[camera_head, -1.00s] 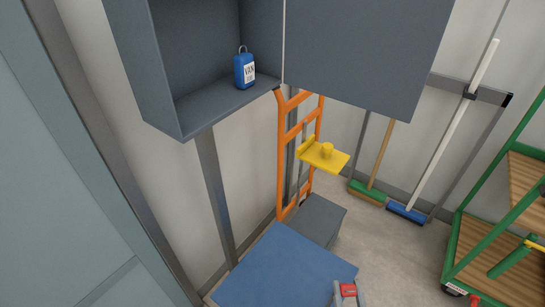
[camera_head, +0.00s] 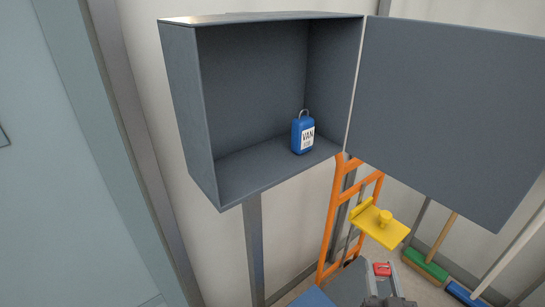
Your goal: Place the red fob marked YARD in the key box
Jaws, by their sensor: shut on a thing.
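The grey key box (camera_head: 178,115) is mounted on a post, its door (camera_head: 450,110) swung open to the right. A blue fob marked VAN (camera_head: 302,136) stands inside it, on the right of the box floor. My gripper (camera_head: 382,279) is low in the view, below and to the right of the box. It is shut on a small red fob (camera_head: 382,269). The writing on the red fob is too small to read. The left part of the box floor is bare.
The open door extends over the space to the right of the box. An orange hand truck (camera_head: 333,215) with a yellow bracket (camera_head: 381,225) stands behind my gripper. A green broom (camera_head: 425,265) and a blue one (camera_head: 464,294) are at the lower right.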

